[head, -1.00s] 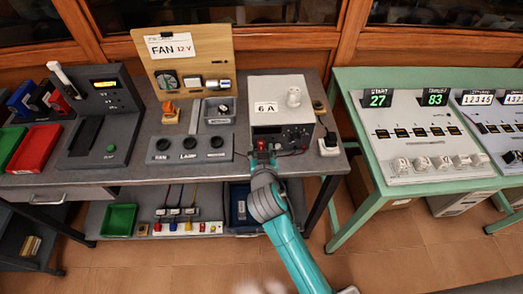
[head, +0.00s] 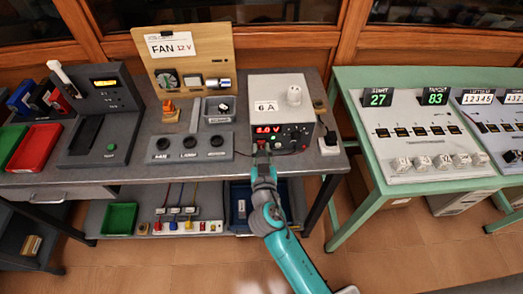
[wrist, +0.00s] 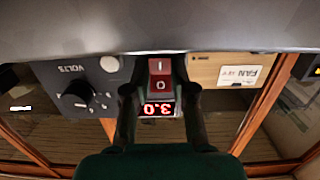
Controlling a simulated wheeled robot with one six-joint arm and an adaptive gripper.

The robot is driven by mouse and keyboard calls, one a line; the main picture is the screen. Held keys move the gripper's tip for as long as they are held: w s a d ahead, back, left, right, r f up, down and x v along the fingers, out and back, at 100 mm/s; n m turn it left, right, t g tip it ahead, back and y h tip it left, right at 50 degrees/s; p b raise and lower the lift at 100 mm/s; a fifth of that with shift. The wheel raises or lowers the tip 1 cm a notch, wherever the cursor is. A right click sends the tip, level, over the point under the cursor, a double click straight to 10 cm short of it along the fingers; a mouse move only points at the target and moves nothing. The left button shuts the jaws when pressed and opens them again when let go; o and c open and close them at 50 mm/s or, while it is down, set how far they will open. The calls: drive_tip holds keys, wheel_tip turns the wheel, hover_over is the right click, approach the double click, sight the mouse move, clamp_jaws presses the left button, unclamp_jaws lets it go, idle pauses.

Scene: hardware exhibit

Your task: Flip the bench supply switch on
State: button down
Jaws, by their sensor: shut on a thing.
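The bench supply (head: 280,95) is a grey box on the grey bench, with a "6 A" label on top. Its red display (head: 268,129) is lit; in the wrist view, which is upside down, the lit digits (wrist: 158,110) sit beside the red rocker switch (wrist: 160,75), marked I and O. My gripper (head: 262,146) is at the supply's front, left of its knobs. In the wrist view my gripper's dark fingers (wrist: 160,92) are on either side of the switch, shut on it. The exact finger contact is hard to see.
A VOLTS knob (wrist: 76,100) is close beside the fingers. A green table (head: 345,85) stands further right. The floor in front is clear.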

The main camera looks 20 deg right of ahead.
idle(0.4)
drive_tip(key=c, duration=1)
unclamp_jaws()
drive_tip(key=shift+o, duration=0.2)
drive_tip(key=f+v, duration=0.1)
drive_tip(key=v, duration=1)
drive_tip(key=shift+s+r, duration=0.4)
drive_tip(key=shift+s, duration=0.05)
drive_tip(key=shift+a, duration=0.15)
